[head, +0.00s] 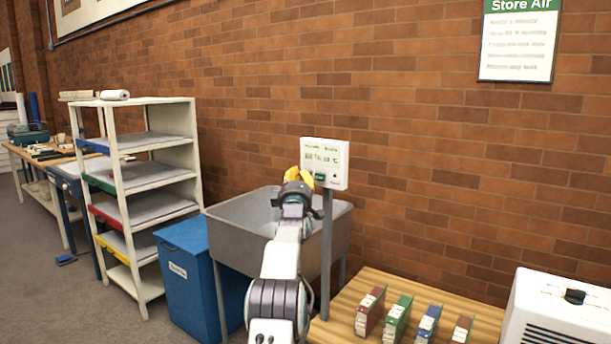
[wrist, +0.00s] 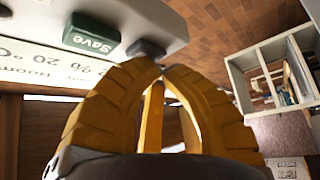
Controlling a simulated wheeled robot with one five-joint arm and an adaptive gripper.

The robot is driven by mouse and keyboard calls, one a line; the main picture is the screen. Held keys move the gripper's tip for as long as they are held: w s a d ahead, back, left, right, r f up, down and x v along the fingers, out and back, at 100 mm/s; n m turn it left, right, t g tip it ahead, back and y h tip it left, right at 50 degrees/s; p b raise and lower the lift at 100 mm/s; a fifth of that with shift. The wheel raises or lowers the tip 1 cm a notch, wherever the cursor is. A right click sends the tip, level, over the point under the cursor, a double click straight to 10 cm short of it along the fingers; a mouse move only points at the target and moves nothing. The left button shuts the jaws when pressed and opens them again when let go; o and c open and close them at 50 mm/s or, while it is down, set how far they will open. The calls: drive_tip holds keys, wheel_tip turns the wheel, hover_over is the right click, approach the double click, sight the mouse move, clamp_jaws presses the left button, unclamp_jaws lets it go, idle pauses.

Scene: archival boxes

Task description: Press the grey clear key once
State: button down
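A white wall unit (head: 339,163) with a small display stands on a grey post in the head view. Its green Save key (wrist: 91,35) shows large in the wrist view and small in the head view (head: 319,177). The grey key (wrist: 147,49) sits beside the Save key in the wrist view, right at my fingertips. I cannot tell whether they touch. In the head view my gripper hides the grey key. My gripper (wrist: 162,68) has yellow fingers with tips together, empty; it also shows in front of the unit in the head view (head: 299,175).
A grey sink (head: 236,222) stands below and behind my arm. A wooden table (head: 345,309) with several small coloured boxes and a white appliance (head: 560,312) is at right. A blue bin (head: 190,285) and white shelf rack (head: 150,190) are at left.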

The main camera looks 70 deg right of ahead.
drive_tip(key=shift+a+f+b, duration=0.15)
drive_tip(key=shift+a+b, duration=0.25)
drive_tip(key=shift+b, duration=0.5)
drive_tip(key=shift+w+a+b, duration=0.1)
drive_tip(key=shift+a+b, duration=0.2)
drive_tip(key=shift+b, duration=0.35)
drive_tip(key=shift+a, duration=0.15)
idle(0.4)
